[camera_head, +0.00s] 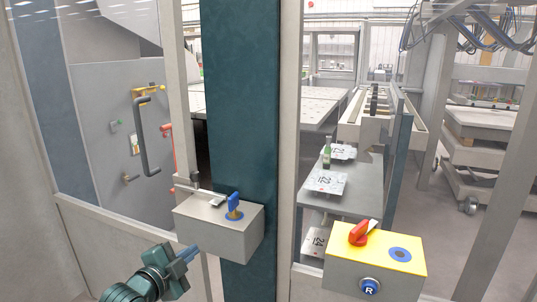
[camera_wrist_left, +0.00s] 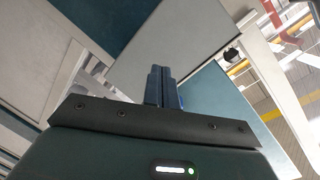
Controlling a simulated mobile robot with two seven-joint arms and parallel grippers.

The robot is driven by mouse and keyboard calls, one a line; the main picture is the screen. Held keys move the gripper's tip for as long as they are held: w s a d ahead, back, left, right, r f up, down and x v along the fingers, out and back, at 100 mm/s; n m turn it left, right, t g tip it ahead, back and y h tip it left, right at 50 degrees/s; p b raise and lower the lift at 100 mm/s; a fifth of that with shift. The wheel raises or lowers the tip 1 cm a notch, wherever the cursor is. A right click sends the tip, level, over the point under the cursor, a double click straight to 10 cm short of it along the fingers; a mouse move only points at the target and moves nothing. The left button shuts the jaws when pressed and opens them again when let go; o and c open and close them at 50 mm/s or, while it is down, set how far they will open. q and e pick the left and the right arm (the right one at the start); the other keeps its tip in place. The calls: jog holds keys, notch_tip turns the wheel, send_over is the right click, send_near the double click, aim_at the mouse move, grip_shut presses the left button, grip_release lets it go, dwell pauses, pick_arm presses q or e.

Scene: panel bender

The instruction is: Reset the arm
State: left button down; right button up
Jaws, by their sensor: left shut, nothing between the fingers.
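My left gripper (camera_head: 188,254) comes in from the lower left in the head view, just below the grey box (camera_head: 210,226) with a blue key-like knob (camera_head: 234,207) on its top. In the left wrist view my left gripper (camera_wrist_left: 160,75) shows its two fingers together, with nothing between them. A grey panel, likely the box's side (camera_wrist_left: 185,45), fills the view beyond the fingertips. I cannot tell whether the fingers touch it. My right gripper is not in view.
A yellow-topped control box (camera_head: 375,265) with a red rotary switch (camera_head: 360,234) and a blue button marked R (camera_head: 369,287) stands at the right. A dark teal post (camera_head: 240,110) rises behind the grey box. A shelf with labelled plates (camera_head: 326,182) lies behind.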

pick_arm(q)
jog(key=s+d+f+n+g+y, duration=0.1)
jog(key=s+d+f+n+g, duration=0.1)
jog(key=s+f+n, duration=0.4)
jog(key=s+d+f+n+g+y, duration=0.1)
jog(key=s+f+n, duration=0.6)
jog(key=s+f, duration=0.8)
jog(key=s+d+g, duration=0.1)
jog(key=s+d, duration=0.1)
jog(key=s, duration=0.6)
jog(key=shift+d+g, duration=0.3)
